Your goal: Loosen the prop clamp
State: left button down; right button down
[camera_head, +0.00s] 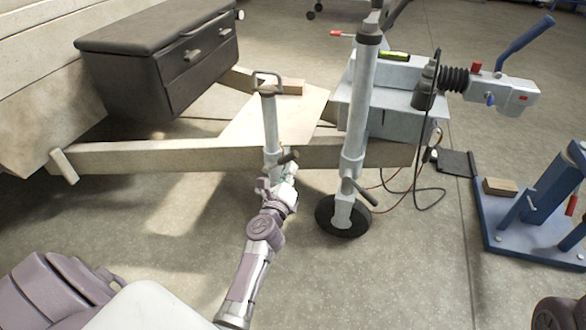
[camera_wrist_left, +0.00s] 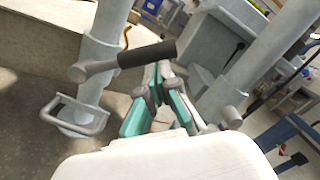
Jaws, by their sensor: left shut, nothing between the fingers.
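The prop is an upright grey tube (camera_head: 270,122) with a loop handle (camera_head: 268,76) at its top, standing at the trailer frame. Its clamp has a lever with a dark grip (camera_head: 288,157). My left gripper (camera_head: 289,170) is just below the lever in the head view. Its fingertips (camera_wrist_left: 158,68) are shut and empty, close beside the grip; whether they touch it I cannot tell. The gripper partly hides the lower end of the prop. My right gripper is not in view.
The jockey wheel post (camera_head: 361,105), with its black wheel (camera_head: 343,216) and own lever (camera_head: 361,192), stands close to the right. The frame beam (camera_head: 180,155) runs behind my gripper. A blue stand (camera_head: 525,238) is at far right. Floor in front is clear.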

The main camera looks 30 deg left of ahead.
pick_arm(q)
jog(key=v, duration=0.6)
jog(key=shift+d+f, duration=0.15)
jog(key=shift+d, duration=0.05)
